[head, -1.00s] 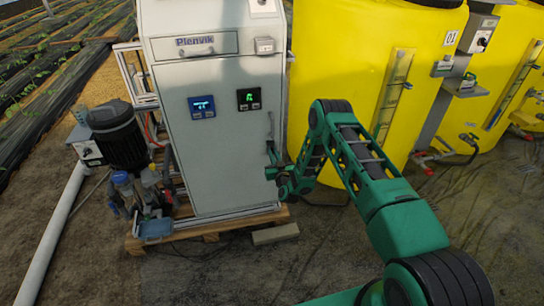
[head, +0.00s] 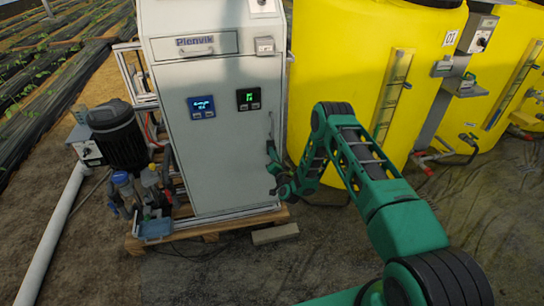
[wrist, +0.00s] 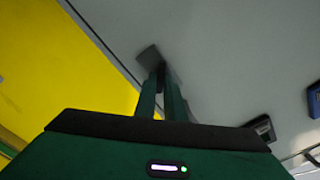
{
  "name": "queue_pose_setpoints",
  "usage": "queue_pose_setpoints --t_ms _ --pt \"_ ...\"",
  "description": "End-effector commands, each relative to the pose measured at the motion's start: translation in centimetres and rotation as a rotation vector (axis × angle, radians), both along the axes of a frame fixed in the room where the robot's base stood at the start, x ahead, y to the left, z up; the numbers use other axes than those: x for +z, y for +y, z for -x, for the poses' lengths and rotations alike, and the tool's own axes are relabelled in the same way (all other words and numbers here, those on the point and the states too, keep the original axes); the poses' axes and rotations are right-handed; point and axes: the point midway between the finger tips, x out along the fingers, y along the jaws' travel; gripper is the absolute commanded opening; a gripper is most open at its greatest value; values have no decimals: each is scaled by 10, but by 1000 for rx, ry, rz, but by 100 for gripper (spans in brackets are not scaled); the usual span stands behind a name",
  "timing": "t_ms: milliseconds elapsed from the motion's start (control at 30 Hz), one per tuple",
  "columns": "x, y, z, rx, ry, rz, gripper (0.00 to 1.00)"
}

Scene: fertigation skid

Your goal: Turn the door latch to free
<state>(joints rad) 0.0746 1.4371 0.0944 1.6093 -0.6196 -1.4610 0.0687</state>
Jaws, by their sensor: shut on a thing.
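The grey cabinet (head: 215,150) has a closed front door with a latch near its right edge. In the head view the latch is small and partly hidden by my gripper (head: 270,146). In the wrist view the dark grey latch piece (wrist: 149,56) shows at the tips of my gripper (wrist: 162,74), close to the door's edge. The two green fingers are close together and shut on the latch. How far the latch is turned is hard to tell, because the fingers cover much of it.
Yellow tanks (head: 340,70) stand just right of the cabinet. A black motor (head: 118,135) and pump parts are at its left. The cabinet rests on a wooden pallet (head: 190,233), with a loose block (head: 275,234) in front.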

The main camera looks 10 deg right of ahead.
Motion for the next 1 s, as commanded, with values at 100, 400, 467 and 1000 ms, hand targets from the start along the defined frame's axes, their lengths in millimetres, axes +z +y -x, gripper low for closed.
queue_pose_setpoints --t_ms 100,400,467,1000 --pt "0 -2 -1 -3 -1 -110 0" --pt "-2 -5 -1 -5 -3 -392 0" --pt "-2 -6 -1 -5 -2 -445 0" --pt "-4 -8 -1 -8 -4 -763 0"
